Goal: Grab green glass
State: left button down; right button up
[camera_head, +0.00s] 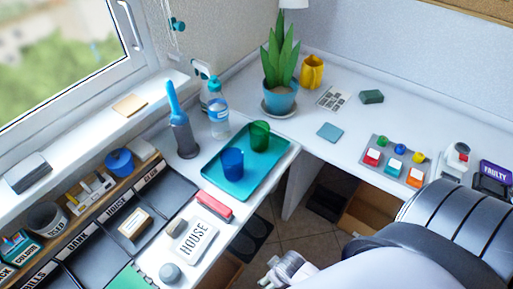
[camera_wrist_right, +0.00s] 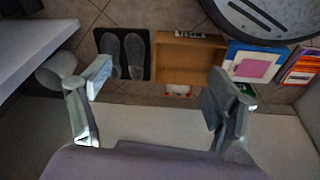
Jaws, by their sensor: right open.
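The green glass (camera_head: 259,135) stands upright on a teal tray (camera_head: 214,185) on the white counter in the head view. A blue glass (camera_head: 232,163) stands on the same tray, just in front and to the left of it. My right gripper (camera_head: 285,272) shows at the bottom of the head view, below the counter edge and well apart from the green glass. In the right wrist view the right gripper (camera_wrist_right: 160,120) has its fingers spread wide with nothing between them. The glasses are not in the wrist view. My left gripper is in neither view.
A red stapler-like object (camera_head: 214,206) lies in front.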

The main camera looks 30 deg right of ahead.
jog(key=w+d+r+n+t+h+b, duration=0.1)
jog(key=w+d+r+b, duration=0.15)
jog(key=r, duration=0.35)
jog(key=w+d+r+n+t+h+b, duration=0.1)
jog(key=w+r, duration=0.2)
jog(key=r, duration=0.2)
jog(key=n+t+h+b, duration=0.2)
jog(key=n+t, duration=1.1)
jog(key=n, duration=1.7)
send_near(261, 136)
jog(key=shift+h, duration=0.3)
jog(key=p+x, duration=0.1)
jog(key=x, duration=0.6)
jog(key=shift+w+a+p, duration=0.1)
jog(key=shift+w+p, duration=0.25)
jog(key=shift+p, duration=0.05)
jog(key=shift+d+x, duration=0.15)
jog(key=shift+x, duration=1.35)
jog(key=shift+d+x, duration=0.15)
jog(key=shift+x, duration=1.35)
jog(key=shift+s, duration=0.1)
